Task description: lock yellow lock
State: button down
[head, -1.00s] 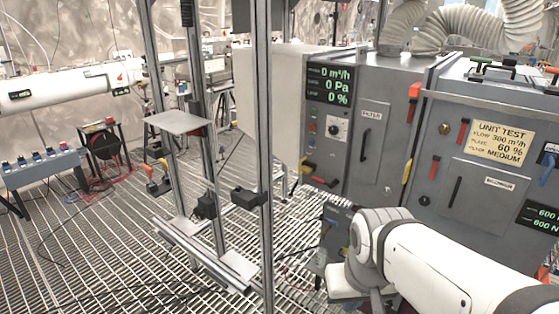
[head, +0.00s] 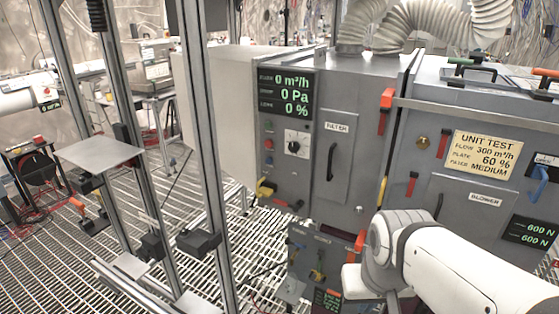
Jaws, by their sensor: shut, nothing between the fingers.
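Several yellow parts show in the head view, and I cannot tell for sure which one is the yellow lock. A yellow handle (head: 265,188) sits at the lower left of the grey filter cabinet (head: 340,100). A narrow yellow latch (head: 383,191) sits at the cabinet's lower right edge, upright. A small dull yellow part (head: 317,273) is on the low grey panel (head: 322,249) in front of the cabinet. My white arm reaches in from the lower right, and its wrist end is beside this low panel. My gripper's fingers do not show.
Red levers (head: 386,98) and a blue handle (head: 540,173) stick out of the cabinets. A metal frame post (head: 205,150) stands at the left, with a small shelf plate (head: 98,151) beyond it. Open grating floor (head: 60,240) lies at lower left.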

aim_at(264, 191)
jog(key=z, duration=0.1)
jog(key=i, duration=0.95)
jog(key=u, duration=0.6)
jog(key=i, duration=0.55)
jog(key=u, duration=0.45)
